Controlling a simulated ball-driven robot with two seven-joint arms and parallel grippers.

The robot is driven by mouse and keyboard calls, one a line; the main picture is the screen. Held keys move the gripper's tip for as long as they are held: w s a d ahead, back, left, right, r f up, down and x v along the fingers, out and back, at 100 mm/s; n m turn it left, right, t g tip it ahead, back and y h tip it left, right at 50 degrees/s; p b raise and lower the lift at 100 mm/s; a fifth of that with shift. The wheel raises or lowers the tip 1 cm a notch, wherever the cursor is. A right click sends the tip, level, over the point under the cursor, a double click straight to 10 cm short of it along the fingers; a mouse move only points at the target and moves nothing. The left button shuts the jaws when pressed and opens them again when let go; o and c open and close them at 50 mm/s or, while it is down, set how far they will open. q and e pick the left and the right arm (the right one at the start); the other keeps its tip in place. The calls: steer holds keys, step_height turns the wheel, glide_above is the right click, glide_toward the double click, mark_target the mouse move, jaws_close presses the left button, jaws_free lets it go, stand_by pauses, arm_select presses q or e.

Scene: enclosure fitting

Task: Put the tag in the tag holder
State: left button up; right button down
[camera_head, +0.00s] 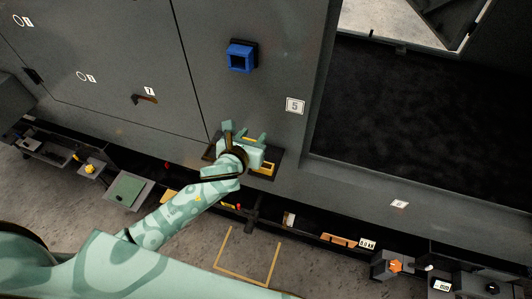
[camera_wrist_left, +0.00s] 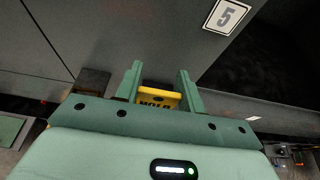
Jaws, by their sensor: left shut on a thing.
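The tag is a yellow plate with dark lettering that seems to read HOLD (camera_wrist_left: 160,98). It sits between the two fingers of my left gripper (camera_wrist_left: 158,72), which is shut on it. In the head view my left gripper (camera_head: 245,133) is up against the grey wall, below the blue box and left of the number 5 sign. A dark flat piece (camera_head: 279,160) shows behind and around the gripper, with a yellow patch (camera_head: 264,170) at its lower edge. I cannot tell whether this dark piece is the tag holder, or whether the tag touches it. My right gripper is out of view.
A blue square box (camera_head: 241,58) sticks out of the wall above the gripper. The number 5 sign (camera_head: 295,105) is to its right, beside a large dark opening (camera_head: 420,110). A low dark shelf with small parts runs below. A yellow outline (camera_head: 248,278) marks the floor.

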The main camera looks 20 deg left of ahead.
arm_select(q)
steer(key=f, duration=0.1)
steer(key=w+d+f+b, duration=0.1)
steer(key=f, duration=0.1)
steer(key=w+d+f+b, duration=0.1)
steer(key=shift+w+f, duration=0.25)
steer(key=shift+f, duration=0.1)
steer(key=f, duration=0.1)
steer(key=f+b, duration=0.1)
steer(key=f, duration=0.1)
steer(key=f+b, duration=0.1)
steer(key=shift+w+d+f, duration=0.15)
steer(key=shift+w+d, duration=0.2)
steer(key=shift+r, duration=0.2)
steer(key=o, duration=1)
steer(key=shift+f, duration=0.15)
steer(key=shift+c, duration=0.2)
